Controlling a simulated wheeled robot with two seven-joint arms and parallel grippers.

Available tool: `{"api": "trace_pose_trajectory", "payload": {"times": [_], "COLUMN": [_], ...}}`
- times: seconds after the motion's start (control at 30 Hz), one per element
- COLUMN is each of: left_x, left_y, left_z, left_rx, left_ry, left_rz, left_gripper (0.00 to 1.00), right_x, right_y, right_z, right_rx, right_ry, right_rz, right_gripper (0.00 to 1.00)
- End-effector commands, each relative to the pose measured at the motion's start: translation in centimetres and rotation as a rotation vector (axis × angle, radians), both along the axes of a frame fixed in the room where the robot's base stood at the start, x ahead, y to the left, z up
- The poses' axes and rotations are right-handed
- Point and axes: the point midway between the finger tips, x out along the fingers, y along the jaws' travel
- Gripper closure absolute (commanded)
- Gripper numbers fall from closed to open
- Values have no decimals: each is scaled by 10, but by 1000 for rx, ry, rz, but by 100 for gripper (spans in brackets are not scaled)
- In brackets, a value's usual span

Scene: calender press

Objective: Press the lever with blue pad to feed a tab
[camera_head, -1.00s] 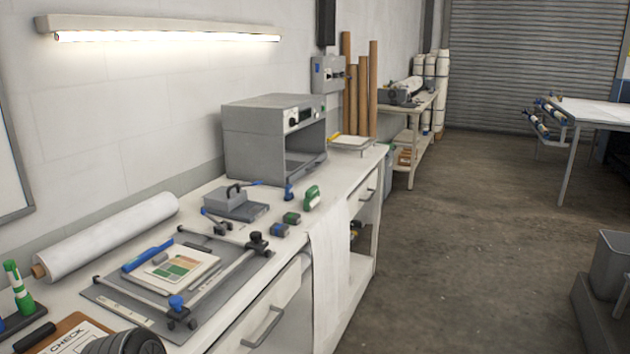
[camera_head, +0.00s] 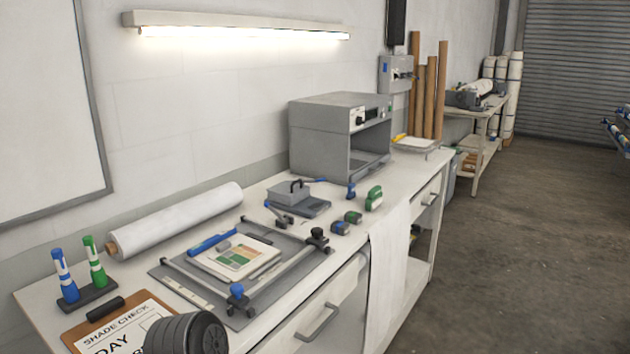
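No lever with a blue pad can be made out with certainty. A small dark device with a blue tip (camera_head: 279,214) lies on the bench behind the clamp frame. A small upright blue piece (camera_head: 351,190) stands in front of the grey cabinet. A green-and-white hand-sized item (camera_head: 374,198) stands to its right. No tab can be told apart at this size.
A cloth (camera_head: 388,275) hangs over the front edge.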

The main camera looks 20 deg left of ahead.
Motion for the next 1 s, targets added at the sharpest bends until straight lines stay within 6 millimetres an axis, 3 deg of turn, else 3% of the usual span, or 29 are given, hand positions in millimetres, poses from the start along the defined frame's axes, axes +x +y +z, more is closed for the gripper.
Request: {"api": "trace_pose_trajectory", "payload": {"times": [0.33,1.0], "left_x": [0,0], "left_y": [0,0], "left_z": [0,0], "left_rx": [0,0], "left_ry": [0,0], "left_rz": [0,0], "left_gripper": [100,100], "right_x": [0,0], "right_y": [0,0], "right_z": [0,0], "right_rx": [0,0], "right_ry": [0,0], "right_rz": [0,0], "right_gripper": [100,100]}}
